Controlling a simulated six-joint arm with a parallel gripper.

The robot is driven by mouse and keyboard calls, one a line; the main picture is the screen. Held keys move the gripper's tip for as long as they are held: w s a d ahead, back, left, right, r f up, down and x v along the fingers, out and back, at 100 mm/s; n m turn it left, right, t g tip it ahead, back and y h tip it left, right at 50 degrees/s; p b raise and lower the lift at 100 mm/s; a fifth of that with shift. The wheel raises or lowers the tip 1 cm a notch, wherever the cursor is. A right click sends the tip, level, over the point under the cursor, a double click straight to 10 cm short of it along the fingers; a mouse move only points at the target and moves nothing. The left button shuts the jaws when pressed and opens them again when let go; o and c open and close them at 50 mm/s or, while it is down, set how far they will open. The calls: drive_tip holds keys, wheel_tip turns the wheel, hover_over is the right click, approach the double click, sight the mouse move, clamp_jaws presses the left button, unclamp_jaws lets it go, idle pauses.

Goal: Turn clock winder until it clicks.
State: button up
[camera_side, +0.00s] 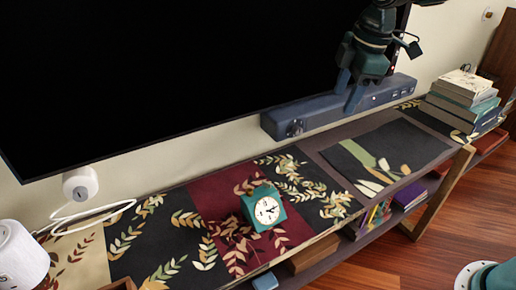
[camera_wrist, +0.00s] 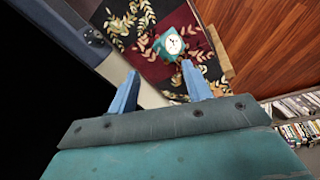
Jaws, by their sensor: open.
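The clock (camera_side: 264,208) is a small teal block with a round white face. It stands on the dark red, leaf-patterned part of the runner on the low shelf. It also shows in the wrist view (camera_wrist: 172,44), beyond the fingertips. Its winder cannot be made out in either view. My gripper (camera_side: 350,98) is up and to the right of the clock in the side view, in front of the blue-grey bar under the black screen. In the wrist view my gripper (camera_wrist: 160,80) has its two blue fingers wide apart with nothing between them.
The black screen (camera_side: 170,70) and the blue-grey bar (camera_side: 290,122) stand close behind my gripper. A stack of books (camera_side: 464,98) is at the shelf's right end. A white lamp-like object (camera_side: 20,255) is at the left. The shelf top around the clock is clear.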

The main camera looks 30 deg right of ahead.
drive_tip(key=w+a+f+n+g, duration=0.1)
drive_tip(key=w+a+f+n, duration=0.45)
drive_tip(key=w+f, duration=0.4)
drive_tip(key=n+g, duration=0.2)
drive_tip(key=n, duration=0.4)
hover_over(267, 185)
wheel_tip(267, 185, down, 10)
drive_tip(key=shift+w+d+r+m, duration=0.1)
drive_tip(key=shift+w+r+m, duration=0.05)
drive_tip(key=shift+w+m, duration=0.1)
drive_tip(key=shift+f, duration=6.9)
drive_tip(key=c, duration=1)
drive_tip(key=shift+m, duration=0.4)
